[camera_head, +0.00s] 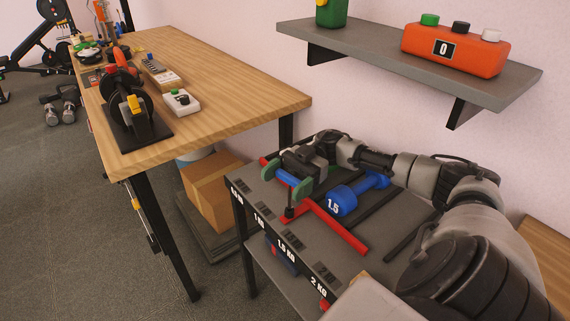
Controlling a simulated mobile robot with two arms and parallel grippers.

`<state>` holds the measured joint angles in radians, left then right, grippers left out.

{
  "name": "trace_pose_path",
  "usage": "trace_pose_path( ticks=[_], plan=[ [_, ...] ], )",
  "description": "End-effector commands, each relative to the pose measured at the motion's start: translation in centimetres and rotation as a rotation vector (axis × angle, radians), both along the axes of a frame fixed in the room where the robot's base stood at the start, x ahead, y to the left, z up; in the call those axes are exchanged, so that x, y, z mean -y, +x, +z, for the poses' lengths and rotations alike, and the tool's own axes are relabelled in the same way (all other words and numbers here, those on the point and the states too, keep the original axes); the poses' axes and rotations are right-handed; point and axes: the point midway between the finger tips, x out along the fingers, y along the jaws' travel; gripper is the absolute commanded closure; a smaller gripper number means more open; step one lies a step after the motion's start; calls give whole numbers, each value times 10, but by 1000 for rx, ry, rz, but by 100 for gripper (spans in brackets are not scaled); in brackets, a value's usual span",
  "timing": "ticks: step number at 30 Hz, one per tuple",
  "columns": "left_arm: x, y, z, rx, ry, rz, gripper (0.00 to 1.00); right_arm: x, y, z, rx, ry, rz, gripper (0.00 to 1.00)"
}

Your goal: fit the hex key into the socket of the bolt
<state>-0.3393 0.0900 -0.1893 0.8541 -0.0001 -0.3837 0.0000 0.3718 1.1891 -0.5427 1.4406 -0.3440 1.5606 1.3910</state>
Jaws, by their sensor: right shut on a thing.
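My right gripper (287,180) has green fingertips and reaches in from the right over a grey rack (390,212). It is shut on a small blue bar (287,177), which shows between the fingertips. I cannot tell whether this bar is part of the hex key. A short dark piece (290,212) shows just below the nearer fingertip; whether it joins the bar is unclear. I cannot make out a bolt or its socket in this view. My left gripper is not in view.
A blue dumbbell (342,200) marked 1.5 lies on the rack, close right of the gripper. A wooden workbench (215,80) with tools stands at left. A grey wall shelf (375,57) holds an orange box (455,48).

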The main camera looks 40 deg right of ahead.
Motion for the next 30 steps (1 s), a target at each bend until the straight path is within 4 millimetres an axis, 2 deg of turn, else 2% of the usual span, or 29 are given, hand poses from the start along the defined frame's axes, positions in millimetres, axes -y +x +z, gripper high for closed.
trace_pose_path(
  ticks=[6,13,30],
  plan=[
    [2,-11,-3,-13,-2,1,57,0,0,0,0,0,0,42],
    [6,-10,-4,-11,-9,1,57,0,0,0,0,0,0,42],
    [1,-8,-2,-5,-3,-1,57,0,0,0,0,0,0,42]
  ],
)
